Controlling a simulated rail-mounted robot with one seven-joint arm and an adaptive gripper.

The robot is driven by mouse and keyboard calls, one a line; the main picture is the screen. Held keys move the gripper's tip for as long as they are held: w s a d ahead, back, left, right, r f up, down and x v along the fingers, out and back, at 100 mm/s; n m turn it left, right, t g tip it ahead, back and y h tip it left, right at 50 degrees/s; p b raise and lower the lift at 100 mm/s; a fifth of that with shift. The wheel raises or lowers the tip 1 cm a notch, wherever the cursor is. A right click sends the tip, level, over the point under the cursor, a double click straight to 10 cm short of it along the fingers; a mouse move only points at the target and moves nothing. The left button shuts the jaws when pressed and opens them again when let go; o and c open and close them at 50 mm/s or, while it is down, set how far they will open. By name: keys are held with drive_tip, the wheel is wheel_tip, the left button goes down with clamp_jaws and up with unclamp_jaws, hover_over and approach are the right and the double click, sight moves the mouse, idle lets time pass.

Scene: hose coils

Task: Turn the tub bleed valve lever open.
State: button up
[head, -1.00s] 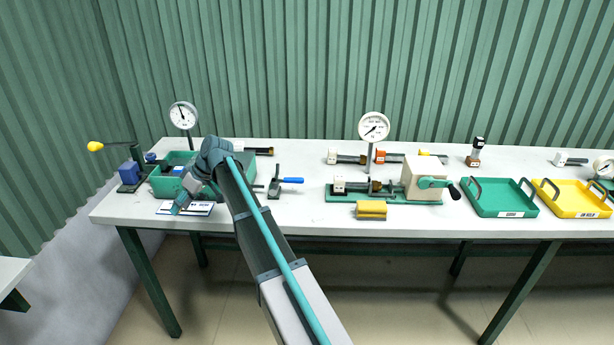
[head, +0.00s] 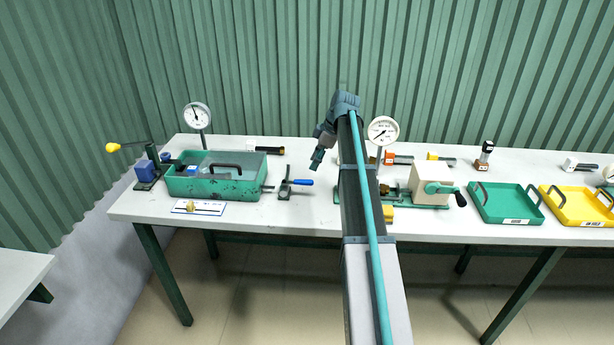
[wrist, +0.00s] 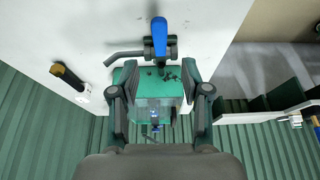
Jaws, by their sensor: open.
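The bleed valve lever has a blue handle (head: 302,182) and stands on a small dark bracket (head: 284,188) just right of the green tub (head: 215,189). The handle points right in the head view. In the wrist view the blue handle (wrist: 160,40) is at the top centre, with the green tub (wrist: 125,75) below it, seen between my fingers. My gripper (head: 317,160) is raised above the table, near and above the handle's right end. In the wrist view my gripper (wrist: 160,92) has its two fingers wide apart, nothing between them touching.
A gauge (head: 197,114) stands behind the tub, another gauge (head: 383,130) stands right of my arm. A labelled plate (head: 198,208) lies in front of the tub. A beige crank box (head: 430,184) and green tray (head: 506,203) are further right.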

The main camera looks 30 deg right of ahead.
sight(305, 181)
drive_tip(key=p+x, duration=0.1)
drive_tip(key=x, duration=0.7)
drive_tip(key=shift+p, duration=0.4)
drive_tip(key=shift+c, duration=0.3)
clamp_jaws()
